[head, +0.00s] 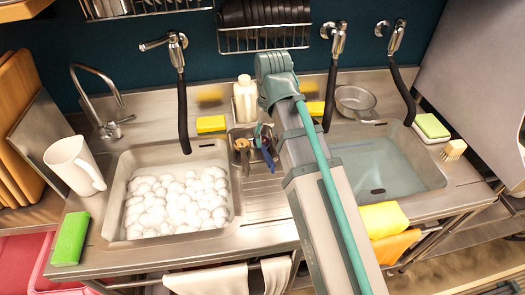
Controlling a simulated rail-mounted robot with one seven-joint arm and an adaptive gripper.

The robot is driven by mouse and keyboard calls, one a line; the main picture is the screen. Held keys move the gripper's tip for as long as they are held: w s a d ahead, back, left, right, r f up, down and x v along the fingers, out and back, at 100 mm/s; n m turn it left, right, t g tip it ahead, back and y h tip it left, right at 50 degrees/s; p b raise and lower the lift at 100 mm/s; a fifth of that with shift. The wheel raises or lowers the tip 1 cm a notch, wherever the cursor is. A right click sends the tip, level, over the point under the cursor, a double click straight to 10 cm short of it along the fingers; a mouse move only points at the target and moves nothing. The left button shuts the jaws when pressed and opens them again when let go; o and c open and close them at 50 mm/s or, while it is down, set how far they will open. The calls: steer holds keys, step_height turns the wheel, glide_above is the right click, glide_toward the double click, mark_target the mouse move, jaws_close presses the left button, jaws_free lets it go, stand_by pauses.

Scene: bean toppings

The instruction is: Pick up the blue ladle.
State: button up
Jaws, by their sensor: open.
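A small blue thing (267,157), which may be the blue ladle, shows at a small metal container (234,134) between the two sinks. It is small and partly covered by my arm, so its full shape cannot be made out. My arm reaches up from the bottom right across the middle of the counter, with its teal joint above and just right of the container. My gripper's fingers do not show.
The left sink (107,210) is full of white foam; the right sink (438,180) holds water. A white jug (75,165), a white bottle (245,100), a metal pan (355,101) and yellow sponges (211,124) stand around. Black hoses (183,115) hang from the wall taps.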

mark_target(269, 157)
step_height(269, 157, down, 5)
steer(key=shift+r+p, duration=0.2)
steer(key=shift+p, duration=0.15)
steer(key=shift+w+a+f+p, duration=0.15)
steer(key=shift+f+p, duration=0.3)
steer(key=shift+f, duration=0.9)
steer(key=shift+w+a+f+p, duration=0.15)
steer(key=shift+f+p, duration=0.3)
steer(key=shift+f, duration=0.9)
steer(key=shift+d, duration=0.1)
jaws_close()
